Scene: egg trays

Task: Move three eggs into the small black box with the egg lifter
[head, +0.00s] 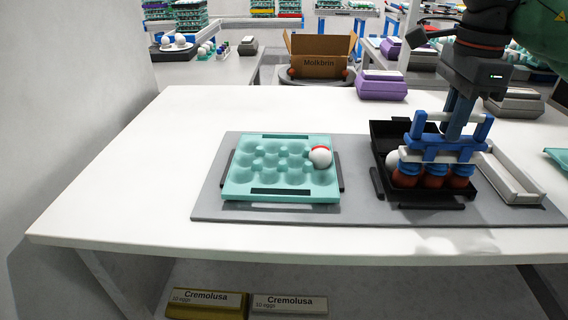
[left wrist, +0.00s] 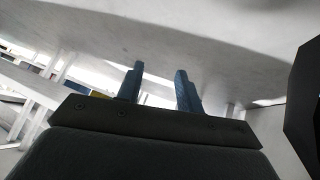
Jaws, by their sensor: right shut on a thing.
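My right gripper (head: 457,122) is shut on the egg lifter (head: 440,150), a blue and white frame with a row of cups. Three brown eggs (head: 432,180) sit directly under the cups, low inside the small black box (head: 430,200); I cannot tell whether they touch its floor. A white egg (head: 391,160) is in the box at its left side, partly hidden by the lifter. A turquoise egg tray (head: 240,188) holds one white egg with a red mark (head: 320,158). My left gripper (left wrist: 160,84) is open and empty beneath a pale surface in the left wrist view.
The tray and box stand on a grey mat (head: 280,211) on a white table. A narrow light-grey holder (head: 515,178) is right of the box. A purple carton (head: 381,86) stands behind. The table's left part is clear.

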